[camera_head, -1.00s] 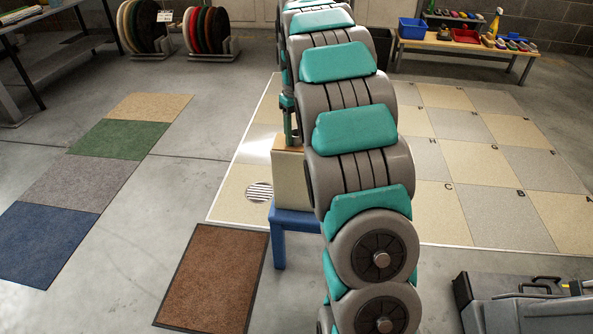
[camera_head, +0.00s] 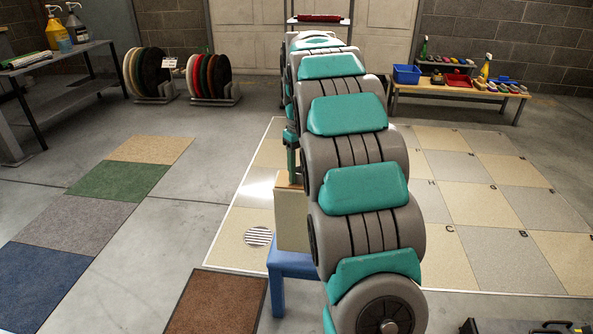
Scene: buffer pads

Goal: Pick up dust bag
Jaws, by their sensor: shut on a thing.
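A beige, box-shaped thing with a tan top edge (camera_head: 291,220), which looks like the dust bag, stands upright on a blue stool (camera_head: 282,264). My arm covers its right side. My gripper (camera_head: 292,174) shows only as a narrow dark and teal part beside the arm, pointing down at the bag's top edge. It is shut on the bag's top. The fingers are small and partly hidden. The bag's bottom appears to touch the stool, with no clear gap.
A tiled platform (camera_head: 470,235) with lettered squares lies behind and right. A brown mat (camera_head: 218,303) lies front left. A low bench (camera_head: 460,92) with a blue bin (camera_head: 407,75) stands back right. Floor at left is open around coloured carpet squares (camera_head: 118,181).

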